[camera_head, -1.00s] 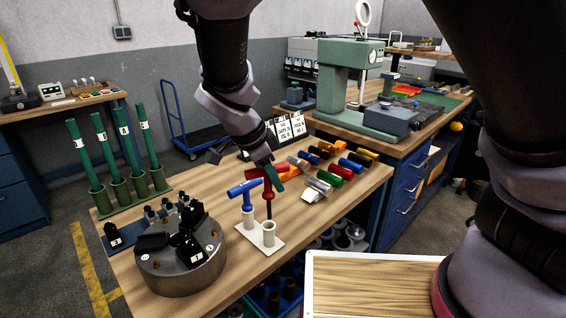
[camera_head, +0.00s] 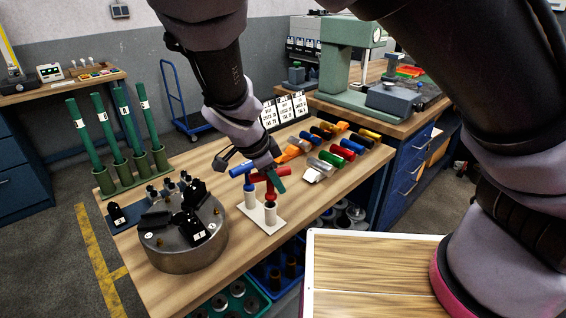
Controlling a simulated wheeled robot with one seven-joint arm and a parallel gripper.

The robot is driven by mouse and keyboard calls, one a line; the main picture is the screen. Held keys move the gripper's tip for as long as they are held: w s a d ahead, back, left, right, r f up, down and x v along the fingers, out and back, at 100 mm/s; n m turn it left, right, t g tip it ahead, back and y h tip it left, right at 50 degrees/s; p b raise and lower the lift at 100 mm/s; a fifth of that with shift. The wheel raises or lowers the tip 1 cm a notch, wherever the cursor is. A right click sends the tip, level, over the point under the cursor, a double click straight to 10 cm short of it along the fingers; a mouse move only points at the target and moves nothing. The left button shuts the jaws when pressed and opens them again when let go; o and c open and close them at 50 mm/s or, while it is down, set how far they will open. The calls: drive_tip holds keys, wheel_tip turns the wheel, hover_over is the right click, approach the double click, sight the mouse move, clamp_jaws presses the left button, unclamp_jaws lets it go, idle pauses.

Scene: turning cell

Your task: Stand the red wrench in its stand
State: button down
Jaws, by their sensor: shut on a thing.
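The red wrench (camera_head: 271,187) is a T-handled tool, upright, with its crossbar at the top. My gripper (camera_head: 271,175) is shut on its crossbar from above; one green-tipped finger shows at the right. The white stand (camera_head: 263,224) has two round sockets on a flat plate. Whether the collar rests on the rim is unclear. A blue T-wrench (camera_head: 249,186) stands in the left socket, close beside the red one.
A round grey chuck (camera_head: 182,250) with black jaws stands left of the stand. Tall green rods (camera_head: 105,132) stand at the far left. Bare wood lies right of the stand.

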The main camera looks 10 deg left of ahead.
drive_tip(key=shift+f, duration=0.25)
drive_tip(key=c, duration=0.6)
unclamp_jaws()
drive_tip(key=shift+r, duration=0.1)
drive_tip(key=v, duration=1)
drive_tip(key=shift+r, duration=0.25)
drive_tip(key=shift+s+a, duration=0.1)
drive_tip(key=shift+s, duration=0.05)
